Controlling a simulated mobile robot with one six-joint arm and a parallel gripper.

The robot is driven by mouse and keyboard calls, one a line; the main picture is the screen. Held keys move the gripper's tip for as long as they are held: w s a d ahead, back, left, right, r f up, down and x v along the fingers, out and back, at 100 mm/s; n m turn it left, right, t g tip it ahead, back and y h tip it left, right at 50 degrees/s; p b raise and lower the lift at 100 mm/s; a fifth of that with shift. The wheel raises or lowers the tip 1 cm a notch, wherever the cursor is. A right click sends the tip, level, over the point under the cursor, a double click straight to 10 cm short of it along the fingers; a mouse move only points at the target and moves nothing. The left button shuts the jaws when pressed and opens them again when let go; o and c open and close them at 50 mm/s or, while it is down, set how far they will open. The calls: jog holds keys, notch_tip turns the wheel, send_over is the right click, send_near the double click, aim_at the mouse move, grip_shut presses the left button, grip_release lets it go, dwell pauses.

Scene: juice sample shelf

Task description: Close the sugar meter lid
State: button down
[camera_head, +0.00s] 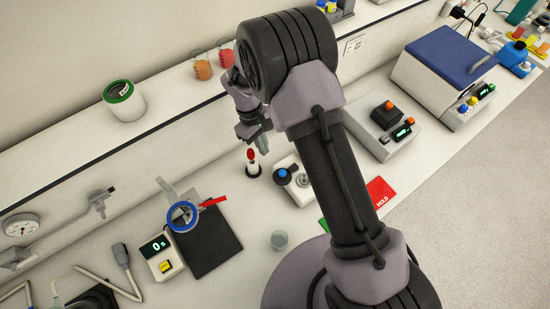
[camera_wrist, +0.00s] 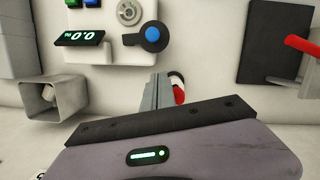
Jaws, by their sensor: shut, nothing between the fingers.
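The sugar meter appears to be the small white device (camera_head: 298,191) on the bench below my gripper. In the wrist view its white body (camera_wrist: 104,50) has a lit display reading 0.0 (camera_wrist: 80,37). Its round silver well (camera_wrist: 129,12) is uncovered. The dark lid with a blue centre (camera_wrist: 152,36) sits beside the well, on the near side in the wrist view; the lid also shows in the head view (camera_head: 283,173). My gripper (camera_head: 263,145) is shut and empty, apart from the lid. In the wrist view its fingers (camera_wrist: 156,88) point toward the lid.
A red-topped item (camera_head: 251,156) stands close beside my gripper, partly hidden behind the fingers in the wrist view. Grey box devices (camera_head: 372,132) stand right.

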aim_at(286, 172)
jog(key=s+d+f, duration=0.1)
jog(key=d+f, duration=0.1)
jog(key=s+d+f, duration=0.1)
jog(key=s+f, duration=0.1)
jog(key=shift+d+f+p, duration=0.2)
jog(key=shift+d+p, duration=0.1)
jog(key=shift+d, duration=0.05)
jog(key=shift+s, duration=0.1)
